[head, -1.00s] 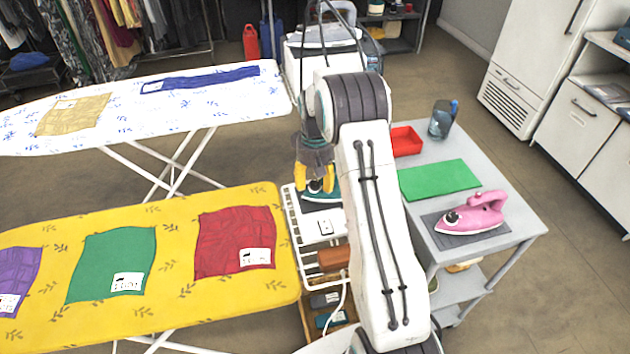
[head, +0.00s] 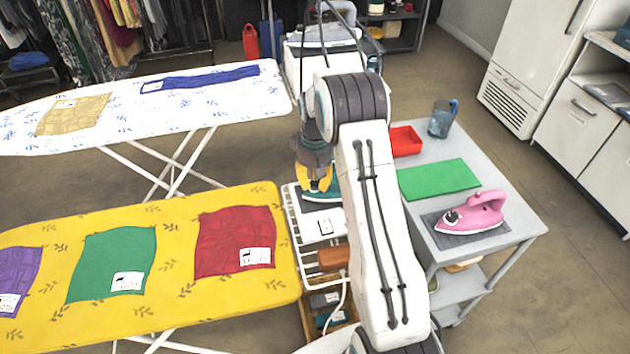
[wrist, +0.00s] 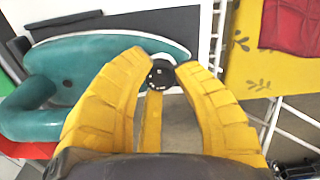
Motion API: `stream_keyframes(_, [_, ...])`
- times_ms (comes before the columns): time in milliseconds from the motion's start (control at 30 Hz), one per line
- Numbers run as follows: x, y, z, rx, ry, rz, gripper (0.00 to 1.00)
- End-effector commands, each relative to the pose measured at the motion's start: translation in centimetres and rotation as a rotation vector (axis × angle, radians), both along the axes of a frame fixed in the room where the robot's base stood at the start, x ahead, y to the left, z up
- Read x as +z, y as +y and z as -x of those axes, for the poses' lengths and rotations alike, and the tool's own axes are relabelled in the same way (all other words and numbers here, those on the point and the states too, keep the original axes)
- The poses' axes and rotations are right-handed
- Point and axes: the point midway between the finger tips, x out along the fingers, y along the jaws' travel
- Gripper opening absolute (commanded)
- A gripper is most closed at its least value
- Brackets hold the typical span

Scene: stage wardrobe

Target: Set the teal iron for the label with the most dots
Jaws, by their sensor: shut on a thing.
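The teal iron (head: 322,190) lies on a rack beside the yellow ironing board, partly hidden by my arm. In the wrist view the iron (wrist: 95,60) fills the left side, with its handle at the far left. My gripper (wrist: 162,84) is shut on the iron's round black dial (wrist: 161,72), its yellow fingers on either side of it. In the head view my gripper (head: 316,190) is over the iron. White labels lie on the red cloth (head: 232,230), green cloth (head: 105,255) and purple cloth (head: 20,270). Their dots are too small to count, and the dial setting is unreadable.
The yellow board (head: 180,300) stands left of the rack (head: 296,235). A white board (head: 120,110) behind holds tan and blue cloths with labels. A grey cart (head: 505,240) at right holds a pink iron (head: 475,215), a green mat (head: 440,179) and a red tray (head: 405,140).

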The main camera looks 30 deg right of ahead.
Motion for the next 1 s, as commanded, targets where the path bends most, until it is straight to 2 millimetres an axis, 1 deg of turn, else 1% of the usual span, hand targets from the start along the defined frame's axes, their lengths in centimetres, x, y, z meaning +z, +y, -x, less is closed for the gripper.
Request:
stream_keyframes(67, [-0.04, 0.0, 0.02, 0.0, 0.001, 0.0, 0.0])
stream_keyframes(367, [-0.13, 0.01, 0.03, -0.039, 0.001, 0.0, 0.0])
stream_keyframes(1000, [-0.24, 0.05, 0.1, -0.446, 0.005, -0.001, 0.0])
